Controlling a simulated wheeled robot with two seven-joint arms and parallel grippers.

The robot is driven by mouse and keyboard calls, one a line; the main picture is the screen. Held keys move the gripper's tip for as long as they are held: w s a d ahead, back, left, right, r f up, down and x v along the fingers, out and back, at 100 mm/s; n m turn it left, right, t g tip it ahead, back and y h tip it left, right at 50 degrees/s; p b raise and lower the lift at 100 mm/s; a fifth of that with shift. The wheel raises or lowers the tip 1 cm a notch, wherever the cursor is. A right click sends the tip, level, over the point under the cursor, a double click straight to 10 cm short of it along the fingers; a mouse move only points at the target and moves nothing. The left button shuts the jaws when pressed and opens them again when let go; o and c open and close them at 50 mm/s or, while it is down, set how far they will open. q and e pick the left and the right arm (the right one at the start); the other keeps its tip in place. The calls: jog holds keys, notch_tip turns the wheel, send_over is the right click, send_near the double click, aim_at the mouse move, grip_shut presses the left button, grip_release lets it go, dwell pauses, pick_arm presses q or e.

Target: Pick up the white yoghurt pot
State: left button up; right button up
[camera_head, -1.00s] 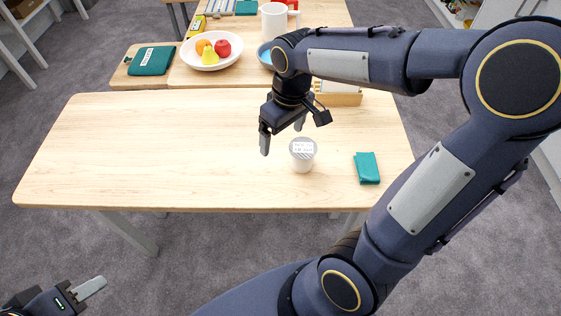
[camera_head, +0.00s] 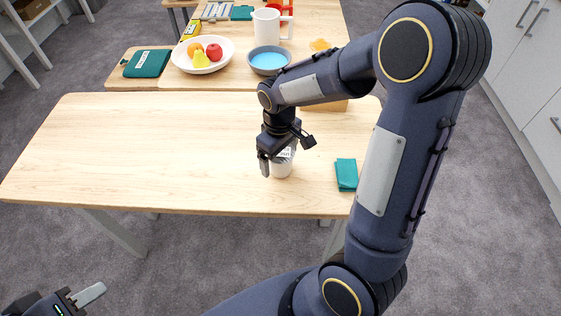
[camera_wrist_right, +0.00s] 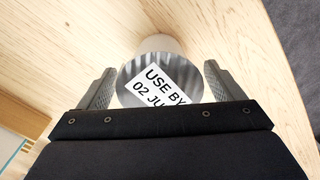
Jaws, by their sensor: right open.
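The white yoghurt pot (camera_head: 281,169) stands upright on the front table, near its front edge. Its silver lid carries a printed use-by label, which shows in the right wrist view (camera_wrist_right: 160,84). My right gripper (camera_head: 272,168) is open at the pot, partly covering it in the head view. In the right wrist view the two fingers (camera_wrist_right: 160,88) lie on either side of the lid, with a gap at each side. My left gripper (camera_head: 88,296) is at the bottom left, away from the table; its opening is unclear.
A green folded cloth (camera_head: 346,174) lies right of the pot. The left of the front table (camera_head: 120,150) is clear.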

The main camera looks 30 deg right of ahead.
jog(key=c, duration=1.2)
jog(key=shift+r, duration=0.1)
